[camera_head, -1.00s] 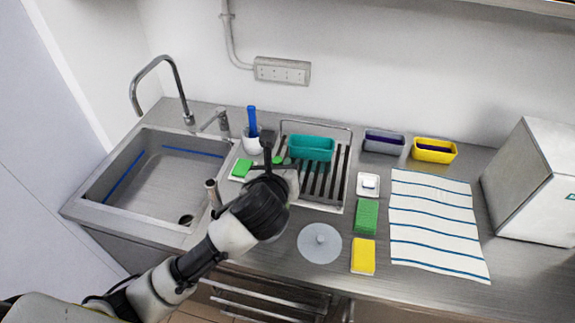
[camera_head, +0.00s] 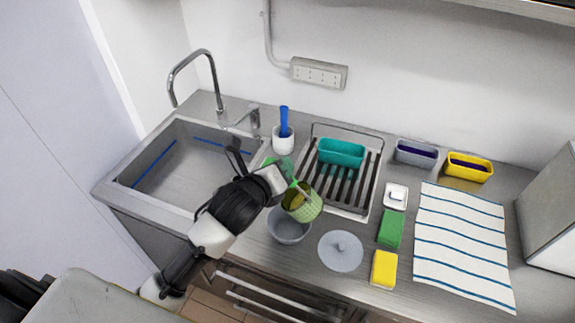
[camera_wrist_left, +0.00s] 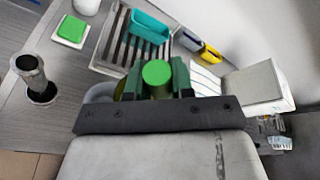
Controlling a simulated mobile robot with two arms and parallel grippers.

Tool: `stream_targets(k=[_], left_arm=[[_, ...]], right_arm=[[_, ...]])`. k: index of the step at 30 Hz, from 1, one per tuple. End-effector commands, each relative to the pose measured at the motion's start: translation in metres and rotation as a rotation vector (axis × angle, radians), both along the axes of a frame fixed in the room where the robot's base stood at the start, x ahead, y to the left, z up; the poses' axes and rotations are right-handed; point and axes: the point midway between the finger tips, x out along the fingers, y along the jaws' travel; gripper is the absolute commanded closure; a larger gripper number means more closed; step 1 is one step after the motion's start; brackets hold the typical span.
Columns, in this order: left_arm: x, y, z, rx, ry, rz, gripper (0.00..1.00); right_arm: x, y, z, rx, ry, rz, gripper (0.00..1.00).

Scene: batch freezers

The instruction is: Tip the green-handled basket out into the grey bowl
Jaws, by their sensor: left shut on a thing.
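My left gripper (camera_head: 282,180) is shut on the green handle of the basket (camera_head: 312,207). The basket is light green mesh, tilted, and held over the grey bowl (camera_head: 289,232). Something yellowish shows inside the basket; what it is I cannot tell. The bowl stands on the counter in front of the drying rack, partly covered by the basket and my gripper. In the left wrist view the green handle (camera_wrist_left: 157,76) shows end-on between the fingers, which hide most of the basket. My right gripper is in neither current view.
Right of the bowl lie a round grey lid (camera_head: 341,252), a green sponge (camera_head: 390,230) and a yellow one (camera_head: 384,269). The rack (camera_head: 367,190) holds a teal tub (camera_head: 341,152). The sink (camera_head: 180,165) is left; a striped cloth (camera_head: 462,245) lies right.

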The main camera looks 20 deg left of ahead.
Motion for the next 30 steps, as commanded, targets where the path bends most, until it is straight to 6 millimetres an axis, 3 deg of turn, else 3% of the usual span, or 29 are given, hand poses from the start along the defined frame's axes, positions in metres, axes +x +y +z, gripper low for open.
stream_targets(k=[12,30], left_arm=[[-0.002,0.025,-0.017,-0.199,-0.019,0.002,1.00],[-0.005,0.047,-0.045,-0.399,-0.041,0.000,1.00]], right_arm=[[0.005,-0.001,0.000,-0.002,-0.007,0.000,0.57],[0.006,0.000,-0.039,0.000,-0.008,0.001,0.57]])
